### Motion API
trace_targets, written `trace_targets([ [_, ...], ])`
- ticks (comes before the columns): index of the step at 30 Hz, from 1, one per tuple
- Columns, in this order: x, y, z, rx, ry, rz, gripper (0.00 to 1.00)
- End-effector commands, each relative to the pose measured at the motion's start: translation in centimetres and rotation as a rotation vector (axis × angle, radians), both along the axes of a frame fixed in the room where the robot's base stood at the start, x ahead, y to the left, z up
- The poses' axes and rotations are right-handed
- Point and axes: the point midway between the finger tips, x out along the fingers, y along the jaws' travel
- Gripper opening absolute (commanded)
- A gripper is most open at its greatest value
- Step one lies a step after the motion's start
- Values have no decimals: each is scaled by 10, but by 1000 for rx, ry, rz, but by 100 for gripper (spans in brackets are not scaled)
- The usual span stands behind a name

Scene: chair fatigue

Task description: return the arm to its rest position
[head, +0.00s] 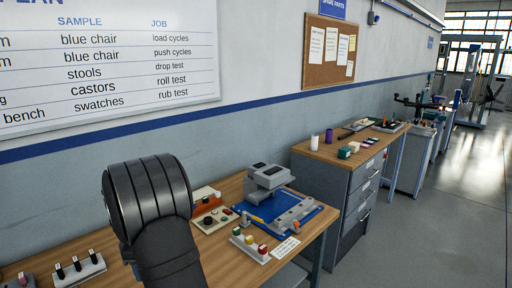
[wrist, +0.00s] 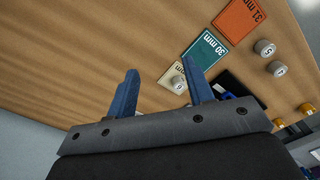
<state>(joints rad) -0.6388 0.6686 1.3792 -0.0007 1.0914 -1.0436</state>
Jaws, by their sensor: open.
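My gripper (wrist: 160,84) shows in the wrist view with its two blue fingers spread apart and nothing held between them. It hangs over the wooden bench top (wrist: 90,50). A small grey cylinder (wrist: 178,84) on a beige card shows beside the right finger; I cannot tell how far below the fingers it is. In the head view my dark arm stands up at the lower left over the bench (head: 232,187), and the gripper's fingers are not visible there.
In the wrist view, a teal "30 mm" card (wrist: 204,50), an orange "31 mm" card (wrist: 239,20) and two grey cylinders (wrist: 265,47) lie to the right. In the head view, a grey device (head: 268,177) stands on a blue mat (head: 312,211), near a block with coloured knobs (head: 250,246).

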Motion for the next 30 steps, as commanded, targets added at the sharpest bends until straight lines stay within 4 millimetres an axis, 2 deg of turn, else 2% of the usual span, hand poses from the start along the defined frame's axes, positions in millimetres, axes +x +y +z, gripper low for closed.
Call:
trace_targets([
  [1,-10,14,-2,0,2,46,48],
  [9,-45,56,0,-1,1,240,48],
  [30,-151,148,4,-2,1,737,48],
])
